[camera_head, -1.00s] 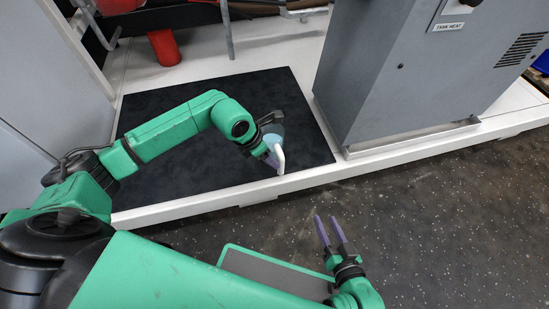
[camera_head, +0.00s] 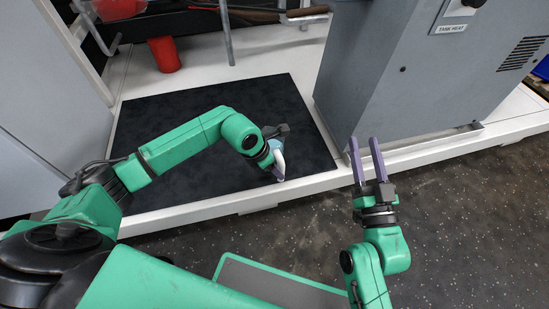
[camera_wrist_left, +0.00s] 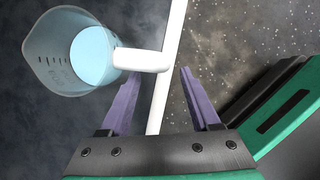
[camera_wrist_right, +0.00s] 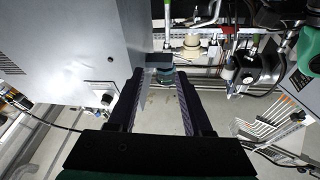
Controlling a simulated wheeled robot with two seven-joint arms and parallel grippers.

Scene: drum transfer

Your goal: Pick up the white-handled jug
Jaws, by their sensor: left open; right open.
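The jug is a clear measuring cup with pale blue liquid (camera_wrist_left: 70,50) and a white handle (camera_wrist_left: 148,60). In the head view its white handle (camera_head: 279,162) shows at the front edge of the black mat, and my left gripper hides much of the jug. My left gripper (camera_wrist_left: 158,76) is open, with the handle's outer end in front of the gap between its fingertips; contact is not clear. In the head view the left gripper (camera_head: 274,172) is at the jug. My right gripper (camera_head: 364,142) is open and empty, right of the jug, its fingers pointing toward the grey cabinet.
The black mat (camera_head: 170,130) lies on a white platform (camera_head: 235,200) with a raised edge above the dark floor. A grey cabinet (camera_head: 400,80) stands at the right. A red container (camera_head: 164,54) stands behind the mat. The floor (camera_head: 470,220) at the right is clear.

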